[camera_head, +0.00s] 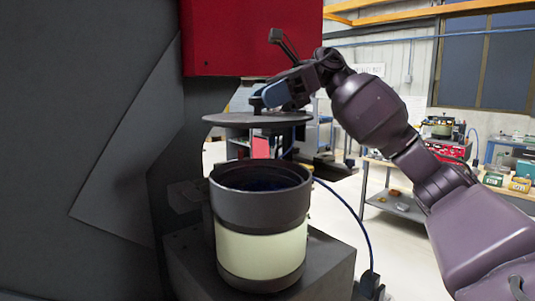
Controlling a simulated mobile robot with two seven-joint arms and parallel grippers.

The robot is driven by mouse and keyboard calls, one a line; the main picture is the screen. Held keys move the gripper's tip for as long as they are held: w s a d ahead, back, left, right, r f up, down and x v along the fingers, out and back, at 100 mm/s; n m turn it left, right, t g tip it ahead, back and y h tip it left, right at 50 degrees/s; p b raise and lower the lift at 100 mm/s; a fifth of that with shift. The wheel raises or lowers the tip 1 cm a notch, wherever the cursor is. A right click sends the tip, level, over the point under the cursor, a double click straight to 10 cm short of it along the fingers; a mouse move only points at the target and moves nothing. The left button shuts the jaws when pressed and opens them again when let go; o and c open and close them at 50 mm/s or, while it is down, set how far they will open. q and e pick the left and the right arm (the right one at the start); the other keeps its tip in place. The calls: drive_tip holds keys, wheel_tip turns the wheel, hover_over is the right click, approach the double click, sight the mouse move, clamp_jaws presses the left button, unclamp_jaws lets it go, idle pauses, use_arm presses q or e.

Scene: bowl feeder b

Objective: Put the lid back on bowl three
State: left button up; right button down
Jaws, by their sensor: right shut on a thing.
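The bowl (262,222) stands upright on a dark block, with a dark upper wall and a pale lower band. Its top is open and its inside looks dark blue. The lid (225,120) is a flat dark disc with a knob on top, held level above the bowl and clear of its rim. My right gripper (260,100) is shut on the lid's knob from the right. The lid is roughly over the bowl, slightly to the left in the picture. My left gripper is not in view. No number shows on the bowl.
The dark block (335,264) carries the bowl. A large grey panel (75,110) fills the left, and a red box (252,38) hangs above. A blue cable (345,203) curves down at the right.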

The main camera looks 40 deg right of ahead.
wheel_tip(320, 180, down, 10)
drive_tip(key=shift+f, duration=0.2)
drive_tip(key=c, duration=0.8)
unclamp_jaws()
drive_tip(key=shift+o, duration=0.2)
drive_tip(key=b+v, duration=0.1)
drive_tip(key=v, duration=1.1)
